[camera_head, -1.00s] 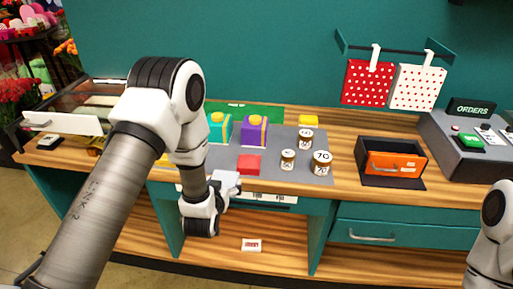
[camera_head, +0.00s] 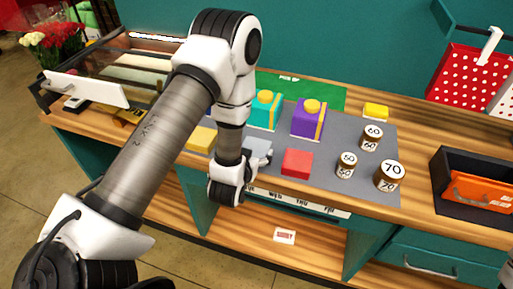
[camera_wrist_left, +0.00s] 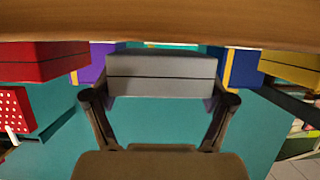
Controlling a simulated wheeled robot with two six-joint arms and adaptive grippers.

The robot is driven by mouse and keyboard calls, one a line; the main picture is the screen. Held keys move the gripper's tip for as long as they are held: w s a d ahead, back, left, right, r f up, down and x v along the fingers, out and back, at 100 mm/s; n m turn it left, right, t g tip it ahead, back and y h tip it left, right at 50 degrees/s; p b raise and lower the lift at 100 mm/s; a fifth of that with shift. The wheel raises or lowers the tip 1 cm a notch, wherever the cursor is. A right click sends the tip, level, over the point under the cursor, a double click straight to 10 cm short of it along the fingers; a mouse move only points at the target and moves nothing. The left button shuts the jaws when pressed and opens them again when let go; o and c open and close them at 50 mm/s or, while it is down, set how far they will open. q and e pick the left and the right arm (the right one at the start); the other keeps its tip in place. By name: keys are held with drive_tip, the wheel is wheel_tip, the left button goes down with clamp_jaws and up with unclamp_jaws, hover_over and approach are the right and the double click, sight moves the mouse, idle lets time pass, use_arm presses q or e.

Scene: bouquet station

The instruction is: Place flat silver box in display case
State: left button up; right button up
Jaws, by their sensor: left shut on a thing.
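The flat silver box (camera_head: 257,147) is at the front of the grey mat, left of the red box. My left gripper (camera_head: 243,166) is shut on it. In the left wrist view the silver box (camera_wrist_left: 160,75) sits between the two fingers (camera_wrist_left: 160,99), with a dark seam line along its side. In the head view the arm and gripper partly hide the box, and I cannot tell whether it touches the mat. The display case (camera_head: 134,58) stands at the left end of the counter, with a white front panel (camera_head: 85,88). My right gripper is out of view.
The red box (camera_head: 297,162), purple box (camera_head: 308,120), teal box (camera_head: 266,110) and yellow box (camera_head: 201,139) stand close around the silver box. Several brown jars (camera_head: 389,176) stand to the right.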

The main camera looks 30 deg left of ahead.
use_arm(q)
drive_tip(key=shift+d+f, duration=0.1)
drive_tip(key=shift+f, duration=0.25)
drive_tip(key=shift+w, duration=0.35)
drive_tip(key=o, duration=1.1)
drive_tip(key=shift+f, duration=0.1)
drive_tip(key=shift+s, duration=0.25)
